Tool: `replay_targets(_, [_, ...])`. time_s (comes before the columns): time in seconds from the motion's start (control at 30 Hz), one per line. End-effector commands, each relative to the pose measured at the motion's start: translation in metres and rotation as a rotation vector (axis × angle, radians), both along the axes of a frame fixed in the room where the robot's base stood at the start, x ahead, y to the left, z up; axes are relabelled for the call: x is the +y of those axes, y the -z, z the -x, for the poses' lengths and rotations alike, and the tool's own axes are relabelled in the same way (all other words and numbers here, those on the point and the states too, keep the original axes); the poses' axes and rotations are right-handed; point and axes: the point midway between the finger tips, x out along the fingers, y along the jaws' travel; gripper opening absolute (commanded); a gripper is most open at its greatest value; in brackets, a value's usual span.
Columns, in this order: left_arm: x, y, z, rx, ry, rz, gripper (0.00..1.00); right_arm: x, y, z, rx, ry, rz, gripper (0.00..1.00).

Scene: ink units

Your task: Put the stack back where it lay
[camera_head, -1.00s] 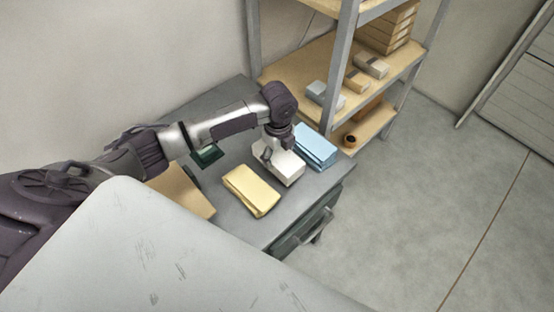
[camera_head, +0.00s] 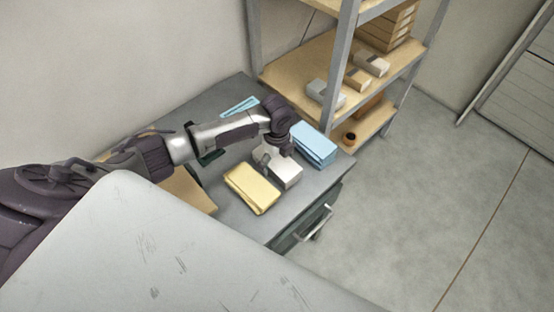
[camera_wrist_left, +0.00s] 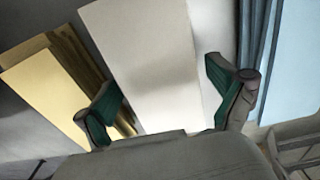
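My left gripper (camera_head: 277,158) points down over a white stack (camera_head: 287,177) on the grey cabinet top (camera_head: 232,215). Whether the stack touches the top is hard to tell. A yellow stack (camera_head: 252,187) lies to its left, and it also shows in the left wrist view (camera_wrist_left: 45,95). A blue stack (camera_head: 314,144) lies to its right, close by. My right gripper is out of view.
A light blue flat piece (camera_head: 240,106) lies at the back of the cabinet top. A tan flat thing (camera_head: 187,190) is partly hidden by my arm. A shelf rack (camera_head: 290,70) with boxes stands behind on the right. A drawer handle (camera_head: 318,224) sticks out in front.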

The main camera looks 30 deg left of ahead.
Motion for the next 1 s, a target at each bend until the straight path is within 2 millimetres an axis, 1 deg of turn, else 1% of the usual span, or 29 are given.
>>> replay_targets(0.27, [0.000, -0.001, 0.000, 0.000, 0.000, 0.000, 0.97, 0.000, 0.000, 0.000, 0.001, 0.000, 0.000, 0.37])
replay_targets(0.37, [0.000, -0.006, -0.001, -0.002, 0.000, 0.001, 0.97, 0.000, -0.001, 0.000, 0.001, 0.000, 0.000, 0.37])
replay_targets(0.43, [0.000, -0.013, -0.001, -0.002, 0.000, 0.001, 0.97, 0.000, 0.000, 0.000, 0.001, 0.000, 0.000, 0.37])
replay_targets(0.57, [0.000, -0.037, -0.001, -0.004, 0.002, -0.001, 0.97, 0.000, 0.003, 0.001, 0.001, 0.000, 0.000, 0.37])
replay_targets(0.8, [0.000, -0.089, -0.001, -0.004, 0.000, 0.000, 0.97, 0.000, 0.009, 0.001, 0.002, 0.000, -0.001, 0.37])
replay_targets(0.9, [0.000, -0.105, -0.001, -0.004, 0.000, 0.001, 0.97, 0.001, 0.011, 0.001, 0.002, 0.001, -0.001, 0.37])
replay_targets(1.0, [-0.001, -0.116, -0.001, -0.002, 0.000, 0.002, 0.97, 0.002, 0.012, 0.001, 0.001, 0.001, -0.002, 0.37])
